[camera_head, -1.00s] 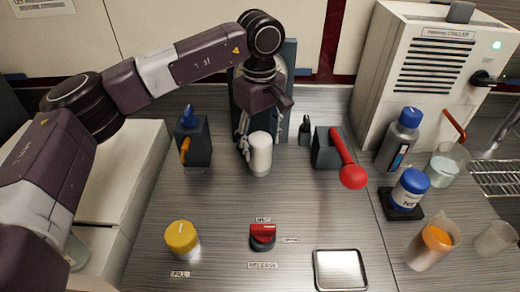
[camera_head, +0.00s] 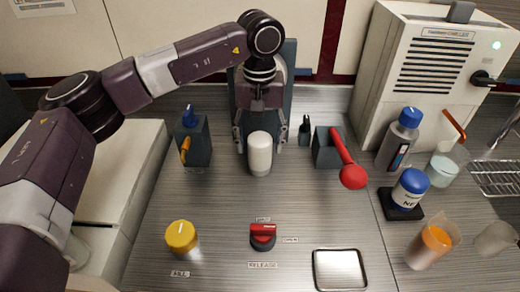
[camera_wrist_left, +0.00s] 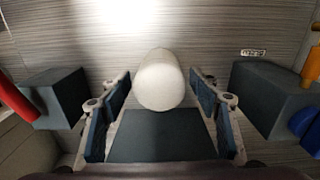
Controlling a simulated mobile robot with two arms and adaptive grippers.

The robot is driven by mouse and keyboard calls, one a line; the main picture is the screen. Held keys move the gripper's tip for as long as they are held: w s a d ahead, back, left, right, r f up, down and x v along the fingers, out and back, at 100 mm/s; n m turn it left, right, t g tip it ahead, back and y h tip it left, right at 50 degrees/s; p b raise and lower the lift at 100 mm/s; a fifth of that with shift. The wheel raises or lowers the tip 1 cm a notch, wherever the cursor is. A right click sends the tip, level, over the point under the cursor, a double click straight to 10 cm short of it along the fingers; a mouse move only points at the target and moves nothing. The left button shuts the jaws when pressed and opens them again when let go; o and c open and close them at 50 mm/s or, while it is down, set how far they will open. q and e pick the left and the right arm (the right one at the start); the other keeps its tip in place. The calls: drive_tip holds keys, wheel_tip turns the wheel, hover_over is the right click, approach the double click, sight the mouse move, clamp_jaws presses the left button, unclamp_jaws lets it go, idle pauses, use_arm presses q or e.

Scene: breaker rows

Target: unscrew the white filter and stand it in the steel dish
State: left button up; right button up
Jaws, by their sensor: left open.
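The white filter (camera_head: 260,152) is an upright white cylinder in front of a dark upright block at the back of the bench. My left gripper (camera_head: 260,146) is open, with one finger on each side of the filter. In the left wrist view the filter (camera_wrist_left: 160,80) shows centred between the spread fingers (camera_wrist_left: 160,98), with gaps on both sides. How the filter is attached is hidden. The steel dish (camera_head: 340,269) is a shallow, empty square tray at the front of the bench. My right gripper is not seen.
A red-knobbed lever (camera_head: 351,175) stands right of the filter, and a dark block with a blue top (camera_head: 190,140) stands left. A yellow knob (camera_head: 181,238) and a red switch (camera_head: 262,236) are in front. Bottles and beakers stand at right. Bench between filter and dish is mostly clear.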

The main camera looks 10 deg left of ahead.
use_arm(q)
drive_tip(key=shift+c, duration=0.7)
drive_tip(key=c, duration=0.9)
drive_tip(key=n, duration=0.8)
drive_tip(key=shift+b, duration=0.35)
drive_tip(key=n, duration=0.9)
drive_tip(key=shift+b, duration=0.3)
drive_tip(key=o, duration=1)
drive_tip(key=shift+o, duration=0.2)
